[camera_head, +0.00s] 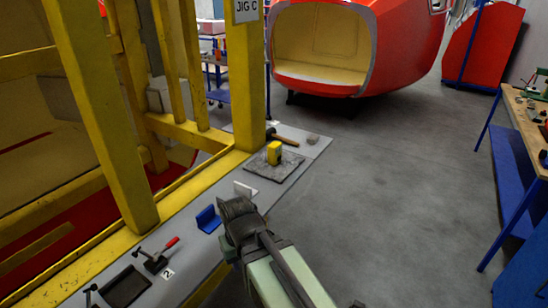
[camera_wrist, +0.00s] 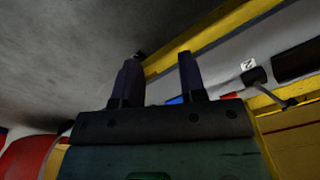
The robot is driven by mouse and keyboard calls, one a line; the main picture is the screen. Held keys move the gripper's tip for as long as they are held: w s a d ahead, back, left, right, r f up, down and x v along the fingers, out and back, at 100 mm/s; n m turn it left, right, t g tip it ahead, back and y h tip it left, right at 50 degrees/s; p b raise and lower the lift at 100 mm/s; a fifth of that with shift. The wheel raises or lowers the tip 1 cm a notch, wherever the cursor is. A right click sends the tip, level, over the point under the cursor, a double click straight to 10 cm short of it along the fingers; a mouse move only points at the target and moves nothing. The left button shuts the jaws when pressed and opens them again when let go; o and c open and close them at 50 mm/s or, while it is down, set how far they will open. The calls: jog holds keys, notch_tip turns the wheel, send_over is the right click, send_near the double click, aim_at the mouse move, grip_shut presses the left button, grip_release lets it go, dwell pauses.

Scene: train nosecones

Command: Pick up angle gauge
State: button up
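Two small angle-shaped pieces stand on the grey bench shelf in the head view: a blue one (camera_head: 208,219) and a white one (camera_head: 244,189) behind it. I cannot tell for sure which is the angle gauge. My gripper (camera_head: 236,207) appears just right of the blue piece and in front of the white one; its fingertips are hard to make out there. In the wrist view my gripper (camera_wrist: 163,62) has its two dark fingers apart, with nothing held. A bit of blue (camera_wrist: 176,100) shows low between the fingers, probably the blue piece, mostly hidden.
The shelf (camera_head: 185,238) runs along a yellow frame (camera_head: 95,110). Open floor (camera_head: 390,200) lies right.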

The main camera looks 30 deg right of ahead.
jog(key=o, duration=1.2)
jog(key=shift+r, duration=0.1)
jog(key=shift+c, duration=0.2)
